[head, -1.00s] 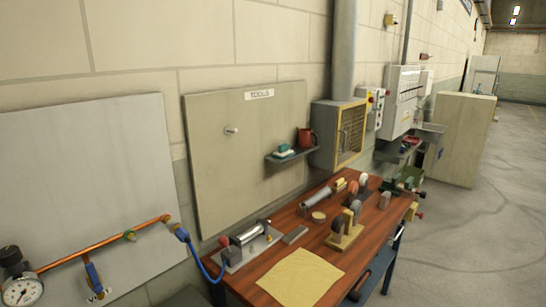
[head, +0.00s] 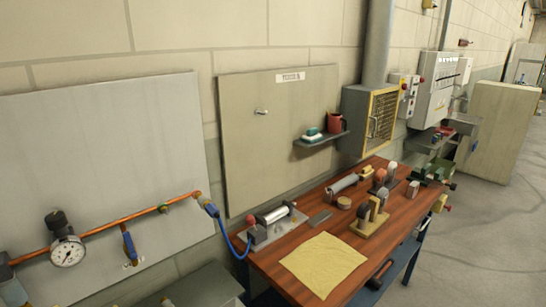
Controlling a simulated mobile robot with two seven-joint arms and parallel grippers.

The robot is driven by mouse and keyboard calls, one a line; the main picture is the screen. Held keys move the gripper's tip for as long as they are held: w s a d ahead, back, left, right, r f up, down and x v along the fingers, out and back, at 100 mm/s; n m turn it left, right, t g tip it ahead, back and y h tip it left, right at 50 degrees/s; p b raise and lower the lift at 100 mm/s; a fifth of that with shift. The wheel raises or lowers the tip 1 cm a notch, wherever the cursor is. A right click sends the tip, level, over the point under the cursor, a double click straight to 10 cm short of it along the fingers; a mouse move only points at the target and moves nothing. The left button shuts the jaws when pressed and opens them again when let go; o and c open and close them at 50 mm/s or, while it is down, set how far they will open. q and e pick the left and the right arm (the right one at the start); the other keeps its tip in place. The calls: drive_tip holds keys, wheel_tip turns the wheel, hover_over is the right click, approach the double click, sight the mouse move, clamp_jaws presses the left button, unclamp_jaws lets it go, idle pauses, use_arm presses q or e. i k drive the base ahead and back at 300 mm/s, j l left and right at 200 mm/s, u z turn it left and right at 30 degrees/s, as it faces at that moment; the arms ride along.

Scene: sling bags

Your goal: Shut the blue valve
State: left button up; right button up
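A blue valve handle (head: 129,246) hangs downward below the copper pipe (head: 105,227) on the grey wall panel at the left. A small white label lies just below it, too small to read. A second blue fitting (head: 211,209) sits at the pipe's right end, where a blue hose (head: 229,243) leads down to the bench. A pressure gauge (head: 68,251) with a white dial and black top is on the pipe left of the valve. Neither of my grippers shows in the head view.
A wooden workbench (head: 275,257) holds a yellow cloth (head: 323,264), a metal cylinder device (head: 272,217) and several tools. A grey-green surface (head: 205,290) stands low below the pipe. The floor at the right is clear.

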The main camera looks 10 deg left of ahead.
sight(128, 240)
drive_tip(key=u, duration=1.4)
